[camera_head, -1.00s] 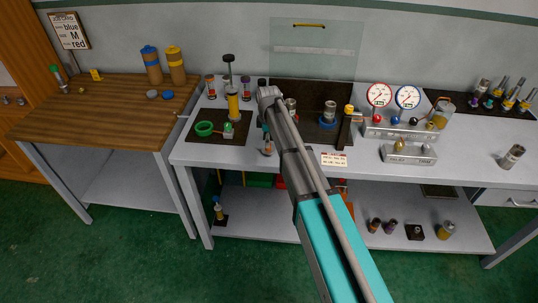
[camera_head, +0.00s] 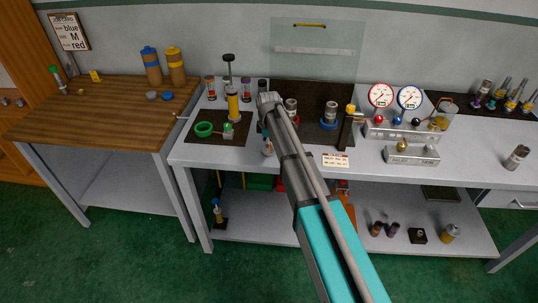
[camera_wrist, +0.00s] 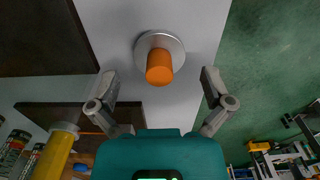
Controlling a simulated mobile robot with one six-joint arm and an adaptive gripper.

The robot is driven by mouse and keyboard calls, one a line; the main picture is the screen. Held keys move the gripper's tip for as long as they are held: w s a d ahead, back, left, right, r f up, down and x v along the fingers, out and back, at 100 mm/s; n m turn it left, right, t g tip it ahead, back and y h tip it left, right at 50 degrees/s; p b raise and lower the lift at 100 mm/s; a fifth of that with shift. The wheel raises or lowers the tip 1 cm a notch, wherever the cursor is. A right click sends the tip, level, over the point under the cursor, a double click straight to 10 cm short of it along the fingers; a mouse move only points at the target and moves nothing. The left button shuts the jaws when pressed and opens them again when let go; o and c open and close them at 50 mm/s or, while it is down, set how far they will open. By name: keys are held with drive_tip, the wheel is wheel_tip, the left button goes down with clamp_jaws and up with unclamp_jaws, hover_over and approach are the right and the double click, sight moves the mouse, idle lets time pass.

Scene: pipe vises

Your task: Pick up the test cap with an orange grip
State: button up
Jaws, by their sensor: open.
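The test cap is a round grey metal disc (camera_wrist: 175,42) with an orange cylindrical grip (camera_wrist: 160,68) standing up from it, seen in the wrist view on the light grey bench top, near its edge. My gripper (camera_wrist: 160,84) is open, with one finger on each side of the grip and clear space between. Neither finger touches the cap. In the head view my arm reaches over the bench and its end points down near the front edge. The cap is too small and covered there to make out clearly.
The yellow cylinder (camera_wrist: 55,150) also shows near my gripper in the wrist view. A label card (camera_head: 335,160) and gauge block stand to the right.

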drive_tip(key=shift+f+b, duration=1.25)
drive_tip(key=shift+f, duration=0.3)
drive_tip(key=c, duration=1.2)
drive_tip(key=shift+o, duration=0.2)
drive_tip(key=shift+r, duration=0.1)
drive_tip(key=shift+r+p, duration=1.25)
drive_tip(key=shift+p, duration=0.1)
drive_tip(key=s+d+r+p, duration=0.4)
drive_tip(key=s+r+p, duration=0.6)
drive_tip(key=s, duration=0.3)
drive_tip(key=shift+d+r, duration=0.15)
drive_tip(key=shift+d, duration=0.25)
drive_tip(key=shift+s+a, duration=0.1)
drive_tip(key=shift+a, duration=0.05)
